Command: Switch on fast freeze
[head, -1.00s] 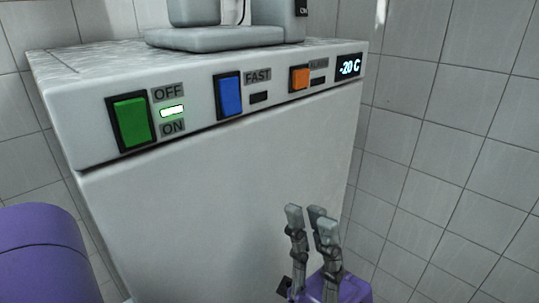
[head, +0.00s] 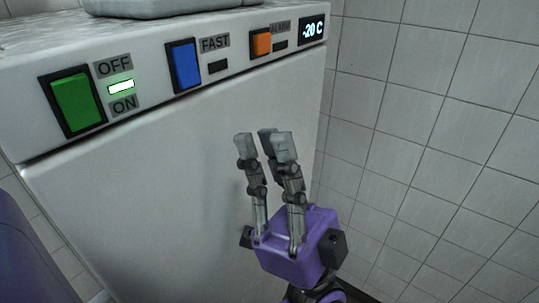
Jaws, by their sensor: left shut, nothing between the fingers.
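The white freezer (head: 150,165) fills the left and middle of the head view. On its top front panel is a blue rocker switch (head: 184,66) labelled FAST, with a small dark indicator (head: 218,67) beside it. My left gripper (head: 263,143) points up in front of the freezer door, below and to the right of the blue switch and apart from it. Its fingers are close together and hold nothing. My right gripper is not in view.
A green OFF/ON switch (head: 76,99) with a lit indicator (head: 121,87) is at the panel's left. An orange switch (head: 262,43) and a -20 C display (head: 313,29) are at its right. A grey object (head: 165,7) stands on top. A tiled wall (head: 440,120) is at right.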

